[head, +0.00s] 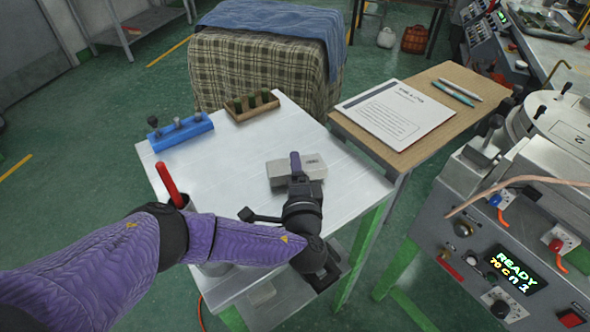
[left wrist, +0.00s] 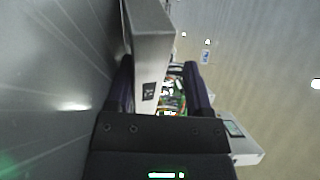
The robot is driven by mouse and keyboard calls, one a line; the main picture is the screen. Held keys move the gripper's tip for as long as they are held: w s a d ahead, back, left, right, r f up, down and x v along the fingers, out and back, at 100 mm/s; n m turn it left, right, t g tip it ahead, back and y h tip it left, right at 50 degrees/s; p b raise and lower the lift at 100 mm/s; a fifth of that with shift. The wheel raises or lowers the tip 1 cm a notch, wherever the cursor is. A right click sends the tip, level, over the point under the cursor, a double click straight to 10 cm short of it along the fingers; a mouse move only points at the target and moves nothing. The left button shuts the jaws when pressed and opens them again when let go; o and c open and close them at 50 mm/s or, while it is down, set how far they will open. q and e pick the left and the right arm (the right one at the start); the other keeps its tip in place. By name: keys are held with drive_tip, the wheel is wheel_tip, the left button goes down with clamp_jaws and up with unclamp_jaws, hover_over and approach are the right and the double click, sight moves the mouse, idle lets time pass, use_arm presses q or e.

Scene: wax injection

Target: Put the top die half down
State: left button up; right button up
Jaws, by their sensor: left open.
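A grey metal die block (head: 313,170) rests on the white worktable (head: 235,165), near its right side. I cannot tell in the head view whether it is one half or two. My left gripper (head: 295,162) is at the block, with one purple finger showing over its top. In the left wrist view the grey block (left wrist: 152,42) stands between the two spread fingers (left wrist: 160,92) of my left gripper. The gripper is open, with a clear gap to the finger on the right. My right gripper is in neither view.
A blue rack (head: 181,132) with dark knobs and a wooden rack (head: 252,106) stand at the table's back. A red-handled tool (head: 168,182) stands at the left edge. A side table holds a paper sheet (head: 396,112). The machine's display (head: 513,270) reads READY at right.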

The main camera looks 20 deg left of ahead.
use_arm(q)
drive_tip(key=shift+s+f+p, duration=0.1)
drive_tip(key=shift+s+p, duration=0.05)
drive_tip(key=shift+p, duration=0.2)
drive_tip(key=shift+s+d, duration=0.25)
drive_tip(key=v, duration=0.3)
drive_tip(key=p+v, duration=0.1)
drive_tip(key=v, duration=0.2)
drive_tip(key=p+v, duration=0.1)
drive_tip(key=v, duration=0.3)
drive_tip(key=shift+s+r, duration=0.1)
drive_tip(key=shift+r, duration=0.3)
drive_tip(key=shift+s+d+p, duration=0.15)
drive_tip(key=shift+s+p, duration=0.15)
drive_tip(key=shift+s, duration=0.2)
drive_tip(key=shift+o, duration=0.2)
drive_tip(key=o, duration=0.4)
drive_tip(key=p+v, duration=0.1)
drive_tip(key=v, duration=0.9)
